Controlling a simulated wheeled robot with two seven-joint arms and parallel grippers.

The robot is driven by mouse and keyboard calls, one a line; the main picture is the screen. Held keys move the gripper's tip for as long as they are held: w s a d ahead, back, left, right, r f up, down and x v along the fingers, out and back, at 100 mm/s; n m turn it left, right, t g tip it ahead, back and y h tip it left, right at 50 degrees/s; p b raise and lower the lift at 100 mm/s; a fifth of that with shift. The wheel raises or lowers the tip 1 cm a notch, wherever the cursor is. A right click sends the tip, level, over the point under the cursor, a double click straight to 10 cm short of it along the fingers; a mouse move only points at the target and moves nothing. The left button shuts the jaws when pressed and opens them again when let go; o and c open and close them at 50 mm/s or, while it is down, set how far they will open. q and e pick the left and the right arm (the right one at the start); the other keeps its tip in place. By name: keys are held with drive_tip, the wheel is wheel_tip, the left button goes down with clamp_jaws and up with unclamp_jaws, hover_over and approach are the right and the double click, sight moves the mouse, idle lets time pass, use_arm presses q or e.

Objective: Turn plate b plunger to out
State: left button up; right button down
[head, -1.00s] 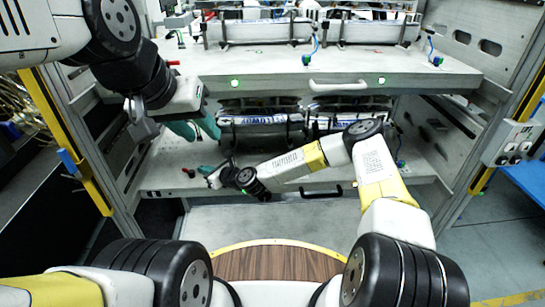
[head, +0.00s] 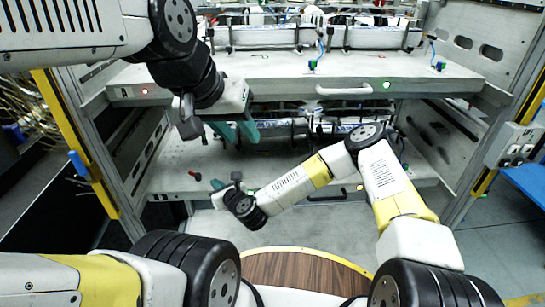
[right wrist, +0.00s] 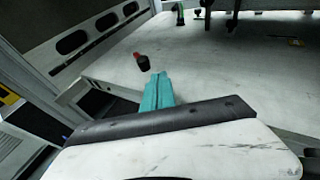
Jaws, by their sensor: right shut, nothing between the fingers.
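A plunger with a red knob and dark collar (head: 195,175) stands at the left of the lower shelf; it also shows in the right wrist view (right wrist: 142,63). I cannot read a label tying it to plate b. My right gripper (head: 216,184) is shut and empty, just right of and nearer than the plunger. In the right wrist view its teal fingers (right wrist: 158,92) are together, apart from the knob. My left gripper (head: 236,132) is open and empty, its teal fingers spread before the front edge of the upper shelf.
The upper shelf (head: 270,70) carries label magazines and has a red light (head: 144,91) and a green light (head: 386,85) on its front. A white handle (head: 343,89) sticks out. A black handle (head: 326,197) fronts the lower shelf (head: 165,178). Frame posts flank both sides.

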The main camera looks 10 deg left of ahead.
drive_tip(key=s+d+r+n, duration=0.1)
drive_tip(key=s+d+r, duration=0.2)
drive_tip(key=s+d, duration=0.2)
drive_tip(key=d+r+n+g+h, duration=0.2)
drive_tip(key=d+r+n+h, duration=0.2)
drive_tip(key=d+r+n, duration=0.9)
drive_tip(key=d+r+n+g+h, duration=0.25)
drive_tip(key=d+r+n, duration=0.75)
drive_tip(key=d, duration=0.7)
drive_tip(key=s+d+r+n+h, duration=0.1)
drive_tip(key=s+d+r, duration=0.3)
drive_tip(key=s, duration=0.4)
drive_tip(key=s+d+r+n, duration=0.2)
drive_tip(key=s+d+r, duration=0.3)
drive_tip(key=s+d, duration=0.1)
drive_tip(key=shift+s+r+n+h, duration=0.25)
drive_tip(key=shift+s+n+h, duration=0.1)
drive_tip(key=shift+s, duration=0.55)
drive_tip(key=shift+d, duration=0.1)
